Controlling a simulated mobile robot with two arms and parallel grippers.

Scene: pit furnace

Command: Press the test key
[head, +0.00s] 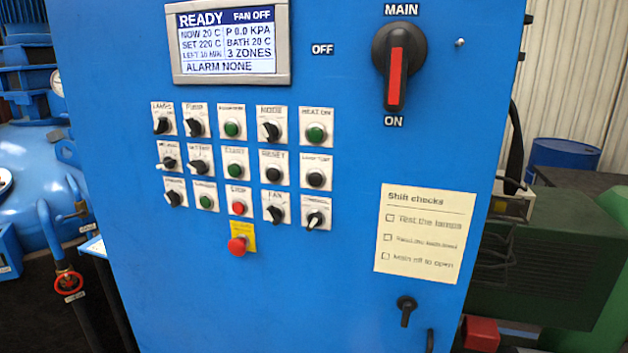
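A blue control cabinet fills the middle of the head view. Its panel carries rows of small keys and knobs on white plates. A black round key (316,179) sits at the right end of the second row. Its label is blurred and seems to read "lamp test". Beside it to the left is another black key (273,173), labelled "reset". A green key (316,134) labelled "heat on" is directly above it. Neither of my grippers is in view, and nothing covers the keys.
A display (229,43) reads "READY", "FAN OFF" and "ALARM NONE". The red-handled main switch (396,75) points down to ON. A red emergency button (238,246) sits below the rows. A "Shift checks" note (426,232) has unticked boxes. A door handle (406,310) is lower right.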

